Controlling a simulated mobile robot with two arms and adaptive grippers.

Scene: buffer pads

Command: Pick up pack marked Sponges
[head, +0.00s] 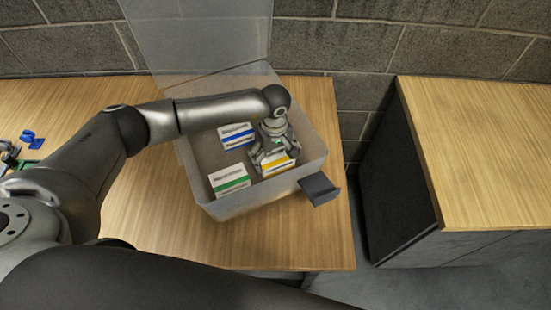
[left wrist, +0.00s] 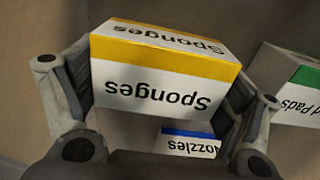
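The Sponges pack (head: 280,164) is a white box with a yellow band, inside the translucent bin (head: 258,199), near its right side. In the left wrist view the Sponges pack (left wrist: 155,80) fills the middle, its lettering upside down. My left gripper (head: 270,150) reaches down into the bin over the pack. In the left wrist view the fingers of my left gripper (left wrist: 160,85) press against both ends of the pack. I cannot tell whether the pack is clear of the bin floor. My right gripper is not in view.
A blue-banded Nozzles pack (head: 236,136) and a green-banded Pads pack (head: 229,180) share the bin. The bin's clear lid (head: 205,35) stands open at the back. A dark latch (head: 320,188) juts out at the front right. Small blue and green parts (head: 30,138) lie at the left.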

